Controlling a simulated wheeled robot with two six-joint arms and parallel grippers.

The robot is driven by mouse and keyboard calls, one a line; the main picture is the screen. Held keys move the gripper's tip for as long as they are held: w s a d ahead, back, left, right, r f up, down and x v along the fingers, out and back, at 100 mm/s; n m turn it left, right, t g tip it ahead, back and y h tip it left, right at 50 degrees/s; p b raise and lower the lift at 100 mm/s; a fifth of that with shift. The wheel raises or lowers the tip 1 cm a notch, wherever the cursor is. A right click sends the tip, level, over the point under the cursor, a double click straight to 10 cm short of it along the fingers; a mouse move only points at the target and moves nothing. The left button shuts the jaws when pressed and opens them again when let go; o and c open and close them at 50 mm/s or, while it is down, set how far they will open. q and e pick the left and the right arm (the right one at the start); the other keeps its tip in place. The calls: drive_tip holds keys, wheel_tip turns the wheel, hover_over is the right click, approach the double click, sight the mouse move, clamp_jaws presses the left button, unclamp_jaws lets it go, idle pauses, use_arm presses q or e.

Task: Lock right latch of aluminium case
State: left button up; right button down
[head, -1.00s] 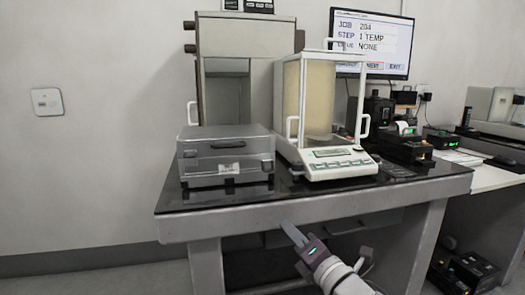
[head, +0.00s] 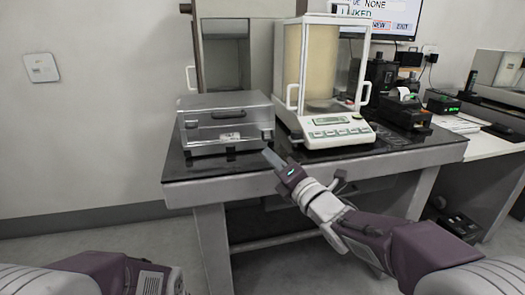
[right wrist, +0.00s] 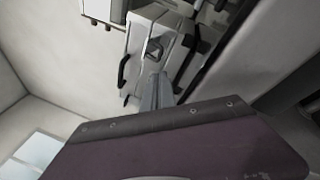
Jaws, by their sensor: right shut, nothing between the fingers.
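The aluminium case (head: 222,122) is a silver-grey box on the dark top of the weighing table, with its lid down. A dark handle (head: 229,114) is on its front. Small dark fittings show at its front and right corner, too small to tell whether the right latch is locked. My right gripper (head: 269,156) is shut and empty, close to the table's front edge, just right of and below the case's right front corner, apart from it. In the right wrist view, its fingers (right wrist: 155,92) point towards a pale box with a dark handle, which looks like the case. My left gripper is out of view.
A balance (head: 322,125) with a glass draft shield stands close to the right of the case. A tall grey cabinet (head: 222,60) stands behind. The table's front edge (head: 300,172) lies under my right gripper. Dark devices (head: 405,112) stand further right.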

drive_tip(key=shift+x, duration=2.3)
drive_tip(key=shift+r+p, duration=0.4)
drive_tip(key=shift+p, duration=0.25)
drive_tip(key=shift+s+g+p, duration=0.1)
drive_tip(key=shift+g+p, duration=0.2)
drive_tip(key=shift+p, duration=0.05)
drive_tip(key=r+g+h+p, duration=0.1)
drive_tip(key=p, duration=0.5)
drive_tip(key=shift+s+d+r+m+g, duration=0.1)
drive_tip(key=shift+r+m+g, duration=0.05)
drive_tip(key=shift+m+g, duration=0.2)
wheel_tip(320, 180, up, 3)
drive_tip(key=m+g+h+p, duration=0.1)
drive_tip(key=g+h+p, duration=0.1)
drive_tip(key=p, duration=1.4)
drive_tip(key=shift+g+p, duration=0.4)
drive_tip(key=shift+g, duration=0.25)
drive_tip(key=r+g+p, duration=0.1)
drive_tip(key=p, duration=0.7)
drive_tip(key=w+r+g+h+p, duration=0.1)
drive_tip(key=g+p, duration=0.1)
drive_tip(key=p, duration=0.6)
drive_tip(key=r+m+g+h+p, duration=0.1)
drive_tip(key=p, duration=0.7)
drive_tip(key=shift+w+a+r+g+p, duration=0.25)
drive_tip(key=shift+w+r+g+p, duration=0.05)
drive_tip(key=shift+w+r, duration=0.1)
